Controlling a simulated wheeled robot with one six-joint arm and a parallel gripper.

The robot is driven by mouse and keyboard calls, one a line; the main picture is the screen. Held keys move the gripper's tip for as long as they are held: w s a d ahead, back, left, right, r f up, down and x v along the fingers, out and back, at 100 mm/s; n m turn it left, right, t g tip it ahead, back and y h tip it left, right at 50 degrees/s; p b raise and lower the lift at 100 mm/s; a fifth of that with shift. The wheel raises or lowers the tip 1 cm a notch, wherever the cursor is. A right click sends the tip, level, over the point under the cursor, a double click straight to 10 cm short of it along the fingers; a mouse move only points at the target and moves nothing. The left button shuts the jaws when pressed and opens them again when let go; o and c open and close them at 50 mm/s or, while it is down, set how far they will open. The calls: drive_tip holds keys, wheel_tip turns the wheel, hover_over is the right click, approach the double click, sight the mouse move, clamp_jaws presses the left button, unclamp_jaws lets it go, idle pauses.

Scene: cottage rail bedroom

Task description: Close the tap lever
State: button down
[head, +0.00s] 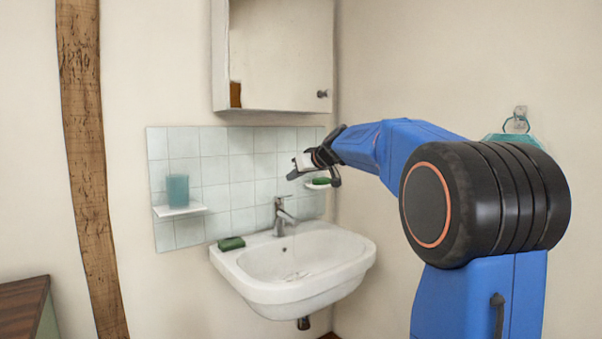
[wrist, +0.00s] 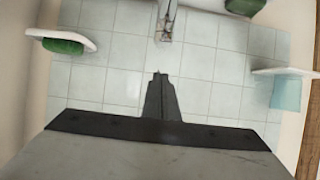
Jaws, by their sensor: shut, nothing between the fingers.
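The chrome tap (head: 283,216) stands at the back of the white basin (head: 310,290), with its lever (head: 282,200) on top, pointing up and to one side. My gripper (head: 291,177) is above and slightly right of the tap in the head view, apart from it. In the wrist view the tap (wrist: 167,22) shows at the top middle, beyond the shut, empty fingertips (wrist: 158,77). The wrist picture looks turned over, with the tiles behind the fingers. The exact lever angle is too small to tell.
A green soap (head: 231,243) lies on the basin's left rim. A small shelf (head: 180,210) holds a teal cup (head: 177,189). A second soap (head: 321,181) sits on a dish by my gripper.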

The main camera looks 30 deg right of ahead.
drive_tip(key=shift+w+f, duration=0.2)
drive_tip(key=shift+f, duration=1)
drive_tip(key=shift+w+f, duration=0.15)
drive_tip(key=shift+f, duration=1)
drive_tip(key=shift+s+f, duration=0.2)
drive_tip(key=shift+f, duration=0.4)
drive_tip(key=shift+s+f, duration=0.2)
drive_tip(key=shift+f, duration=0.35)
drive_tip(key=s+d+r, duration=0.1)
drive_tip(key=s+r, duration=0.7)
drive_tip(key=r, duration=0.1)
drive_tip(key=shift+s+d, duration=0.3)
